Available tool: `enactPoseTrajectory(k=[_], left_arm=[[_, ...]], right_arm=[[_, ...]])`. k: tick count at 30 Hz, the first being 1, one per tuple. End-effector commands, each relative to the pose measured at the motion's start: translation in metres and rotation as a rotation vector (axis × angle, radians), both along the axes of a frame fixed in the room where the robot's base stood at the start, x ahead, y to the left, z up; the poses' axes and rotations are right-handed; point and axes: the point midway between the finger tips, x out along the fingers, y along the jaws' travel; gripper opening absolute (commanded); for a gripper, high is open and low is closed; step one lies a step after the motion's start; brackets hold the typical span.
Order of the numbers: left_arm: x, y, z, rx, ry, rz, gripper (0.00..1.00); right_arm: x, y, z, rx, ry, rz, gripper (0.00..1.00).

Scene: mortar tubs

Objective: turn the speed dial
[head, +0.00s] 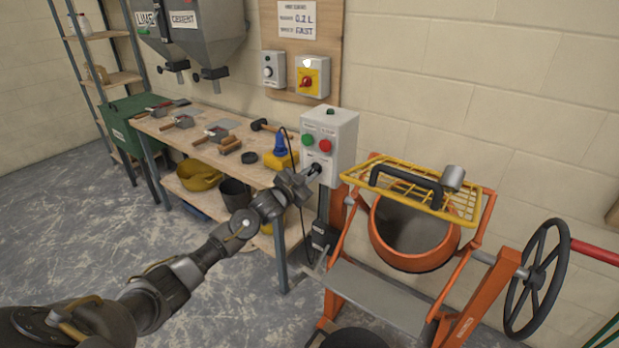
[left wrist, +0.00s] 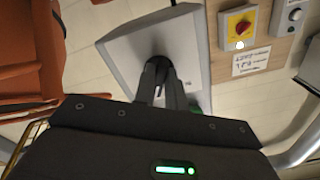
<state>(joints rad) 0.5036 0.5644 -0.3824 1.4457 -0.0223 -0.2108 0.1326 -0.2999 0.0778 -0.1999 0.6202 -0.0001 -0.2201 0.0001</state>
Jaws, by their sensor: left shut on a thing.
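The grey control box (head: 343,135) stands on a post beside the mixer, with a green button (head: 308,139) and a red button (head: 325,145) on its front. The black speed dial (left wrist: 157,66) is low on that front, mostly hidden by my fingers. My left gripper (head: 312,172) reaches the box from the lower left. In the left wrist view the fingers of my left gripper (left wrist: 160,82) are shut on the dial. The dial's pointer and marks cannot be made out. My right gripper is not in view.
The orange mixer (head: 385,250) with a yellow grate (head: 465,206) stands close right of the box. A workbench (head: 220,155) with tools is at left. A wall board (head: 327,60) carries a sign reading 0.2 L and FAST, and a red-yellow switch (head: 308,80).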

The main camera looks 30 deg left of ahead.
Motion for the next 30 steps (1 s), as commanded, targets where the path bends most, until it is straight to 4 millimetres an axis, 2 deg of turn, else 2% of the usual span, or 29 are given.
enactPoseTrajectory(k=[9,23,24,28,30], left_arm=[[0.0000,0.0002,-0.0009,0.083,-0.009,0.000,0.00],[0.0000,0.0002,-0.0007,0.093,-0.010,-0.001,0.00],[-0.0001,0.0002,-0.0008,0.093,-0.010,-0.001,0.18],[0.0000,0.0002,-0.0005,0.092,-0.012,0.000,0.35],[0.0001,0.0001,-0.0004,0.092,-0.012,0.000,0.35]], right_arm=[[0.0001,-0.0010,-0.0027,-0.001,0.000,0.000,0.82],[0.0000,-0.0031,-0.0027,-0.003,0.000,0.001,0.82],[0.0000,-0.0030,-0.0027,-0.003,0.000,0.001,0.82],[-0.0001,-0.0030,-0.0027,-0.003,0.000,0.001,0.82],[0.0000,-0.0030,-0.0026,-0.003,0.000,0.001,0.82]])
